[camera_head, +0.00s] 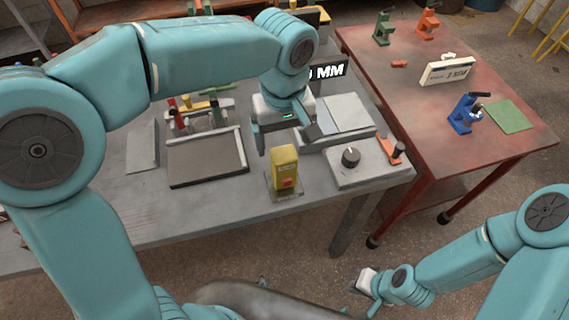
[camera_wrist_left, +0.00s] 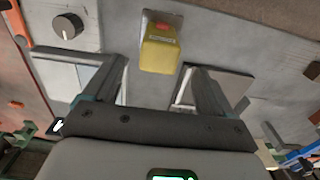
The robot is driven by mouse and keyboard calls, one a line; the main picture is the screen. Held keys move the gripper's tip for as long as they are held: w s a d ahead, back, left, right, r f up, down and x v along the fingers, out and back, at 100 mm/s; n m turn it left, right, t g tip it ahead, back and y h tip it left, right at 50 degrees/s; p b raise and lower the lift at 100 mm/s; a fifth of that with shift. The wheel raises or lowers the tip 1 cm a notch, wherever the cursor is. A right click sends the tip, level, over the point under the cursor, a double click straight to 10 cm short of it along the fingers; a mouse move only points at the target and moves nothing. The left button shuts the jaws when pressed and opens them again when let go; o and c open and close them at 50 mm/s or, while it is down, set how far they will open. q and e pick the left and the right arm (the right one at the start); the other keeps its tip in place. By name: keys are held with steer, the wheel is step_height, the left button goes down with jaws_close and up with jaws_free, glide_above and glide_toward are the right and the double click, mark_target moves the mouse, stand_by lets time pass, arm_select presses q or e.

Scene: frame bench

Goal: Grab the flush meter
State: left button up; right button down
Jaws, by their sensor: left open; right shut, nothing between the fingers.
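The flush meter (camera_head: 285,168) appears to be the yellow upright device with a red mark, standing on a small grey plate near the front edge of the grey bench. In the left wrist view the yellow device (camera_wrist_left: 159,50) shows beyond the fingertips, between their lines. My left gripper (camera_head: 287,133) is open and empty, above and just behind the device, apart from it. Its two spread fingers also show in the left wrist view (camera_wrist_left: 153,72). My right gripper (camera_head: 362,282) is shut and empty, low in front of the benches, far from the device.
A grey box with a black knob (camera_head: 350,157) stands right of the device. A dark flat tray (camera_head: 207,167) lies to its left. A display sign (camera_head: 328,72) stands behind. A red table (camera_head: 440,115) at the right holds clamps, a white sign and a green mat.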

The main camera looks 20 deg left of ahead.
mark_target(286, 153)
arm_select(q)
steer(key=f, duration=0.4)
steer(key=shift+w+d+f, duration=0.2)
steer(key=shift+f, duration=0.15)
steer(key=f, duration=0.5)
steer(key=shift+s+a+p, duration=0.1)
steer(key=shift+s+p, duration=0.1)
steer(key=shift+p, duration=0.1)
steer(key=shift+w+f, duration=0.1)
steer(key=shift+f, duration=0.15)
steer(key=shift+a, duration=0.1)
steer(key=shift+s, duration=0.2)
steer(key=shift+c, duration=1.2)
steer(key=c, duration=0.9)
